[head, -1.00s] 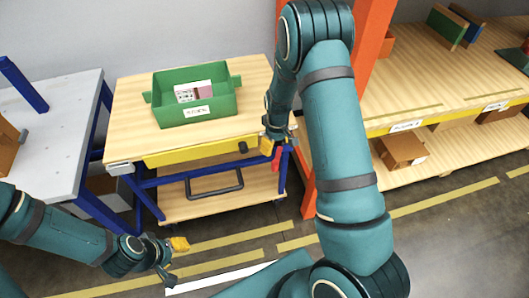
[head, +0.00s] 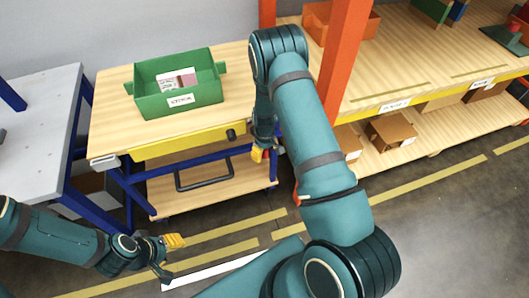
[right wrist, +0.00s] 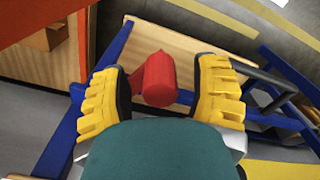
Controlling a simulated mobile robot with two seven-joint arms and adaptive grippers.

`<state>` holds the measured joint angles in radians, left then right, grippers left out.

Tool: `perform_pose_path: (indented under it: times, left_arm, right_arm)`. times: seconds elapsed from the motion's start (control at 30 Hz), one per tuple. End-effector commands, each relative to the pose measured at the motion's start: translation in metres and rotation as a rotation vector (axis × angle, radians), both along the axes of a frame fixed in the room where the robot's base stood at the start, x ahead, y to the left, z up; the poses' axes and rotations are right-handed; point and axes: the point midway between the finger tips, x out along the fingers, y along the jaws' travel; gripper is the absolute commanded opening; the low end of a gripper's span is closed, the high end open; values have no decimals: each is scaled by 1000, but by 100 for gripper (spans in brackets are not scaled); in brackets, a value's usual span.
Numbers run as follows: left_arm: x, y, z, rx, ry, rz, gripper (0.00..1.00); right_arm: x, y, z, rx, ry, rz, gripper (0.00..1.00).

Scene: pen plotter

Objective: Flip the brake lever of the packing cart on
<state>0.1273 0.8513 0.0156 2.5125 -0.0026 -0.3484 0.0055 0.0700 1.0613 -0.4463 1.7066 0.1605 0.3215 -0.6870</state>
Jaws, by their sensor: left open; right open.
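The packing cart (head: 115,110) has a wooden top, a yellow front band and a blue frame. Its red brake lever (right wrist: 160,80) shows in the right wrist view between my right gripper's two yellow fingertips (right wrist: 160,92). It sits nearer the left finger there; I cannot tell whether it touches it. My right gripper is open. My left gripper (head: 170,256) is open and empty, low in front of the cart.
A green bin (head: 205,90) with a white and pink box (head: 178,80) in it stands on the cart. An orange post (head: 338,65) and a wooden shelf rack (head: 440,75) stand to the right. A grey table (head: 45,115) stands left. Floor in front is open.

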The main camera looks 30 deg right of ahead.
Motion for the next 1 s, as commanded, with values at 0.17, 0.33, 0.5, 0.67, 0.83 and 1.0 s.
perform_pose_path:
  times: [0.17,0.33,0.5,0.67,0.83,1.0]
  left_arm:
    - [0,0,-1,0,-1,0,47]
    - [1,0,0,0,-1,0,47]
    - [1,0,0,0,-1,0,47]
    - [1,0,0,0,-1,0,47]
    - [1,0,-1,0,-1,0,47]
    - [1,0,-3,0,-2,1,47]
  right_arm:
    - [0,0,-4,0,-1,0,61]
    - [0,0,-4,0,-1,0,61]
    - [0,0,-4,0,0,0,11]
    - [0,0,-4,0,0,0,0]
    - [0,0,-4,0,-1,3,0]
    - [-2,-3,-4,0,-1,32,0]
